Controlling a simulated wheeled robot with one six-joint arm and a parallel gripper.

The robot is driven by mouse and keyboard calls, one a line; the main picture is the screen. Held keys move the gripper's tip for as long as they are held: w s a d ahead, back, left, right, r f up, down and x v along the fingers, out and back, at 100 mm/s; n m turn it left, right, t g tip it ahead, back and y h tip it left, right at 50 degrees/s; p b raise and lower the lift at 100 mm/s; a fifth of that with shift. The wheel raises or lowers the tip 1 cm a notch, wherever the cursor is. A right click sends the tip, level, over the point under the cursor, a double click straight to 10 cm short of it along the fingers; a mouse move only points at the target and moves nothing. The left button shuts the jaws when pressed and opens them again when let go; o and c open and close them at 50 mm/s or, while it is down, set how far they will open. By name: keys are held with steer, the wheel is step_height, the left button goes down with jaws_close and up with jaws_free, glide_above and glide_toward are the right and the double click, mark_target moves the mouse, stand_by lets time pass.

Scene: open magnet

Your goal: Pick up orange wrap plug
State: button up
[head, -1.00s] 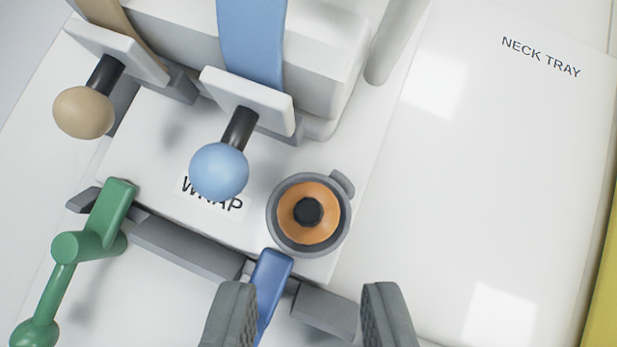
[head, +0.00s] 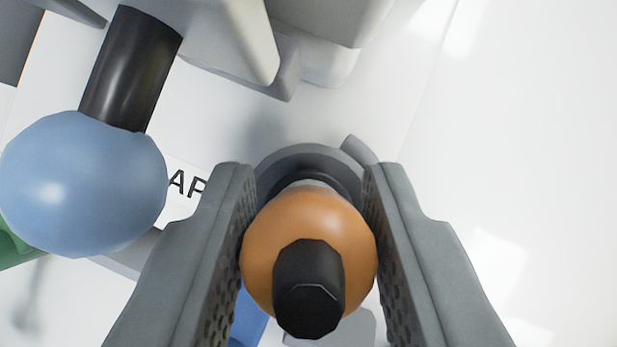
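The orange wrap plug (head: 268,245), a rounded orange body with a black knob (head: 309,290), is between the fingers of my gripper (head: 309,190) in the head view. Both ridged grey fingers meet its sides, so my gripper looks shut on it. The plug looks large against the round grey socket (head: 300,155) behind it and appears raised out of it. The dark inside of the socket shows past the plug's far side. The fingers hide the socket's sides.
A blue ball handle (head: 85,185) on a black stem (head: 130,70) stands close to the left of my gripper. A grey-white block (head: 330,20) is above. Part of a blue lever (head: 248,322) shows below the plug. The white surface at right (head: 520,150) is clear.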

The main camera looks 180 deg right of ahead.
jaws_close()
steer(key=shift+r, duration=0.1)
step_height(320, 180, up, 10)
steer(key=shift+f, duration=0.1)
stand_by(0.4)
